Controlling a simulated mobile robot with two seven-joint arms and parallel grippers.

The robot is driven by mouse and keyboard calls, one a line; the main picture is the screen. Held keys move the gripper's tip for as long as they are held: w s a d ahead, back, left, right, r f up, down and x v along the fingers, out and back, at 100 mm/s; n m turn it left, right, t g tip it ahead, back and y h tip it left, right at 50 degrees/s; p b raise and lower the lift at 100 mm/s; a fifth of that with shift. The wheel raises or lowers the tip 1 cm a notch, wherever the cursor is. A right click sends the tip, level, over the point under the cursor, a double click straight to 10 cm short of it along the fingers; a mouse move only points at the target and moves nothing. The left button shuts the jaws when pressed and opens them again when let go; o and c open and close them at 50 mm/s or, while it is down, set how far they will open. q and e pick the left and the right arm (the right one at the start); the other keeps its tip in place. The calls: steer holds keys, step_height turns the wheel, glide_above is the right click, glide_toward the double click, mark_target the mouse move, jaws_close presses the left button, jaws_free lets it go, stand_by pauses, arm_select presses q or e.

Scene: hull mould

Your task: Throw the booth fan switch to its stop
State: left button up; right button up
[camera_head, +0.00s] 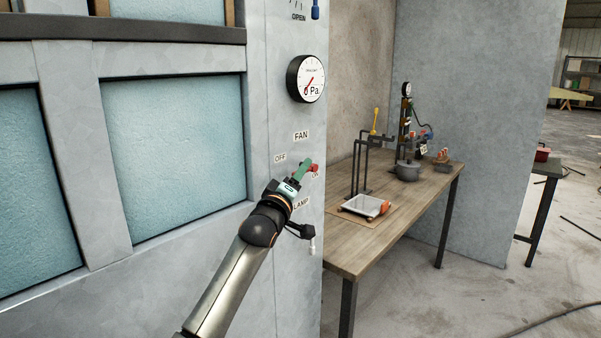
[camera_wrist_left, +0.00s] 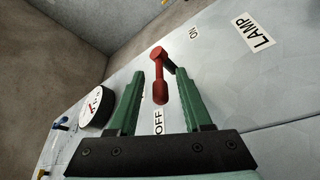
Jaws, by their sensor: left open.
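The booth fan switch is a red-handled lever (camera_head: 314,168) on the grey panel, under the FAN label (camera_head: 301,136). The OFF label (camera_head: 280,157) is to its left, and the ON label is partly hidden at its right. My left gripper (camera_head: 304,172) is at the switch, its green fingers open. In the left wrist view the red lever (camera_wrist_left: 160,90) stands between the two open fingers (camera_wrist_left: 158,92), apart from the left one; contact with the right one is unclear. There the OFF label (camera_wrist_left: 158,122) is nearer and the ON label (camera_wrist_left: 194,32) beyond. My right gripper is out of view.
A round gauge (camera_head: 306,79) reading Pa is above the switch. The LAMP label (camera_head: 301,203) is below, partly behind my arm. A blue handle (camera_head: 316,9) is at the top. A wooden table (camera_head: 400,220) with a scale and stands is to the right.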

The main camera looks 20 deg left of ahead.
arm_select(q)
steer(key=shift+w, duration=0.15)
steer(key=shift+c, duration=0.3)
jaws_close()
stand_by(1.1)
